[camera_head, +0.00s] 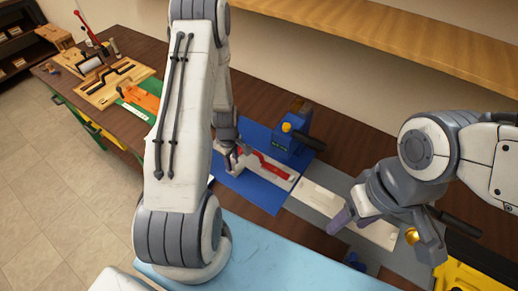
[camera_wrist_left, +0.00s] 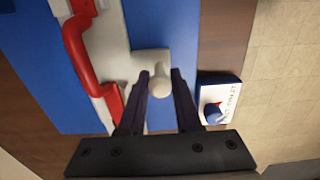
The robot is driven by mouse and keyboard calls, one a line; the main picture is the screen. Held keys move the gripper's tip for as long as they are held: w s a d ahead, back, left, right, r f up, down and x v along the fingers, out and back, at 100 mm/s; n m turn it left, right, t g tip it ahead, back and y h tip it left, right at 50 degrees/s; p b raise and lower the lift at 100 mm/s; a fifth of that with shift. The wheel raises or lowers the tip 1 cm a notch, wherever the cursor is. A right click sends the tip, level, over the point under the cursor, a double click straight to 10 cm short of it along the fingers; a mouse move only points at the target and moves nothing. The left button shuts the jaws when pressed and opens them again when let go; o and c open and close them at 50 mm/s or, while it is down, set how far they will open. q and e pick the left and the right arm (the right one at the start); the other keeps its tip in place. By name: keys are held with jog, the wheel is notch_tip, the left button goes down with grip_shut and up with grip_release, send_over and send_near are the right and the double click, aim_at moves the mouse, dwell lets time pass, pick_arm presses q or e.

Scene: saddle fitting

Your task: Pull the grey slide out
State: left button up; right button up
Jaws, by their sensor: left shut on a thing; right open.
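The pale grey slide (camera_wrist_left: 148,57) carries a round light knob (camera_wrist_left: 160,82) in the left wrist view. It lies on a blue plate beside a pale strip with a red handle (camera_wrist_left: 80,50). My left gripper (camera_wrist_left: 162,76) is shut on the knob, one finger on each side. In the head view my left gripper (camera_head: 231,157) reaches down at the left end of the strip, and the red handle (camera_head: 272,167) shows to its right. The fingers partly hide the slide there. My right gripper (camera_head: 384,240) is open and empty over the grey plate.
A blue device with a yellow knob (camera_head: 287,127) stands behind the blue plate (camera_head: 264,197). A small labelled box with a dial (camera_wrist_left: 217,103) is right of the left fingers. Wooden trays (camera_head: 110,82) lie at the far left.

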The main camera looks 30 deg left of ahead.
pick_arm(q)
jog(key=shift+s+a, duration=0.25)
jog(key=shift+s, duration=1.5)
jog(key=shift+s+a, duration=0.2)
jog(key=shift+s, duration=2.2)
jog(key=shift+o, duration=0.2)
jog(key=shift+o, duration=0.5)
jog(key=shift+s, duration=0.2)
jog(key=o, duration=0.7)
jog(key=shift+o, duration=0.2)
jog(key=shift+w, duration=0.1)
